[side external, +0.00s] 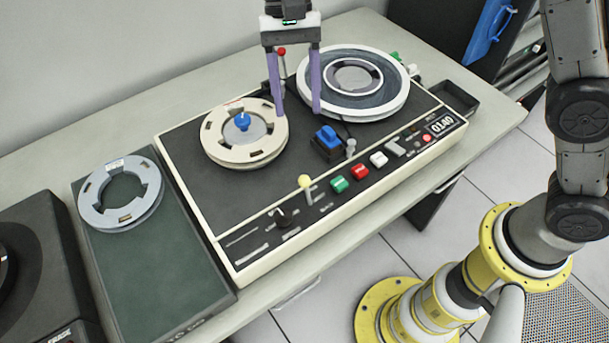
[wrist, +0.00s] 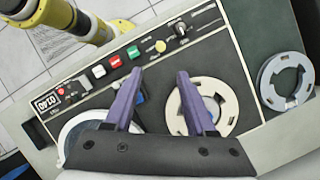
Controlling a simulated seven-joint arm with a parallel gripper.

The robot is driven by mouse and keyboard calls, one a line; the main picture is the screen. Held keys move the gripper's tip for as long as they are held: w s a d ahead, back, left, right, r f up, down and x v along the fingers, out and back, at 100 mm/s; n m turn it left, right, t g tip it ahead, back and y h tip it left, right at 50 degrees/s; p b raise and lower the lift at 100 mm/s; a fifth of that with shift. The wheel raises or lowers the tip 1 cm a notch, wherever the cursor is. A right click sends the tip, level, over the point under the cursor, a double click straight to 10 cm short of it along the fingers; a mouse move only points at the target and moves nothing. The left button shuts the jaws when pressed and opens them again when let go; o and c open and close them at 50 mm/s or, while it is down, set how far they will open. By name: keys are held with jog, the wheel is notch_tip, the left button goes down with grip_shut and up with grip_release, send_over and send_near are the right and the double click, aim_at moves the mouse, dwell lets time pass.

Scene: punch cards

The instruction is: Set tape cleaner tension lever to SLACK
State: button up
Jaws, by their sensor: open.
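The tape cleaner (side external: 215,215) is a black-topped deck with a cream frame; it also shows in the wrist view (wrist: 215,50). A lever with a yellow knob (side external: 305,182) stands at its front edge; its knob shows in the wrist view (wrist: 160,46). A red-knobbed lever (side external: 282,51) stands at the back, partly behind my gripper. I cannot read which lever is for tension, nor any SLACK mark. My gripper (side external: 297,110) is open and empty above the deck, between the two reels. Its purple fingers (wrist: 160,74) are apart in the wrist view.
A cream reel (side external: 217,150) with a blue hub knob and a large white-rimmed reel (side external: 398,100) sit on the deck. A blue block (side external: 328,136), coloured buttons (side external: 360,172) and a black knob (side external: 283,218) are near the front. A loose grey reel (side external: 91,207) lies left.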

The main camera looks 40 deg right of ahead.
aim_at(305, 178)
jog(key=x, duration=1.5)
jog(key=shift+s+a, duration=0.15)
jog(key=shift+s, duration=0.1)
jog(key=shift+r, duration=0.1)
grip_shut()
